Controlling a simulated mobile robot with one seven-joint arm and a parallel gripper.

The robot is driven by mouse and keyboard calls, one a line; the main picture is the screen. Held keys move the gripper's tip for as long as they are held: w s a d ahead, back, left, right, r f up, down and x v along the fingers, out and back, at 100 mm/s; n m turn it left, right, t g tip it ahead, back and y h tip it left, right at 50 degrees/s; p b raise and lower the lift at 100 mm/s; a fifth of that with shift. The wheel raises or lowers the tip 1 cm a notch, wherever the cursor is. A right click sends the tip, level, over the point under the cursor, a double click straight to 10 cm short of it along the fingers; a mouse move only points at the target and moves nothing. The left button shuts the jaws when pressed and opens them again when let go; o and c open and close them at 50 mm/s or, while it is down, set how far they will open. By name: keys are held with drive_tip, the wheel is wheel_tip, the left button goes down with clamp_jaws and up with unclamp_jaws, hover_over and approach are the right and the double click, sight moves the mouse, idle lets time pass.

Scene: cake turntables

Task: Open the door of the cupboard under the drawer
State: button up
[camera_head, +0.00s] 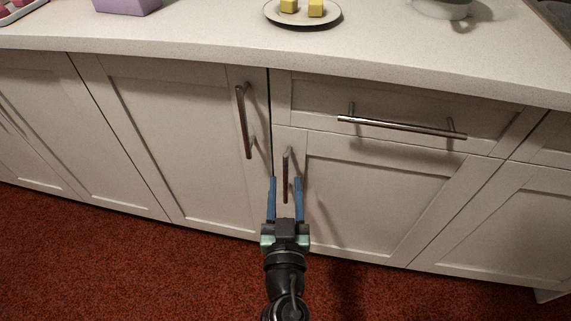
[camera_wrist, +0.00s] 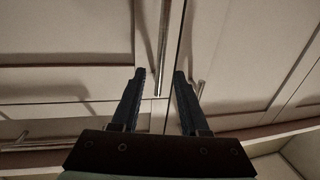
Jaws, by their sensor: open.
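The cupboard door (camera_head: 375,190) under the drawer (camera_head: 305,92) is a pale panel and is shut. Its upright metal handle (camera_head: 286,175) is near its left edge. My gripper (camera_head: 285,181) is open in front of this door, with the handle appearing between its two blue fingers. I cannot tell whether the fingertips reach past the bar. The drawer is shut, with a horizontal handle (camera_head: 402,127).
The neighbouring left door (camera_head: 175,140) is shut, its upright handle (camera_head: 244,122) close by, up and left of my gripper. The countertop (camera_head: 200,35) above holds a plate (camera_head: 303,20) with yellow cubes and a purple box (camera_head: 127,5). The red floor (camera_head: 120,270) in front is clear.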

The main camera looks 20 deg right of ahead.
sight(286, 173)
drive_tip(key=shift+x, duration=2.45)
clamp_jaws()
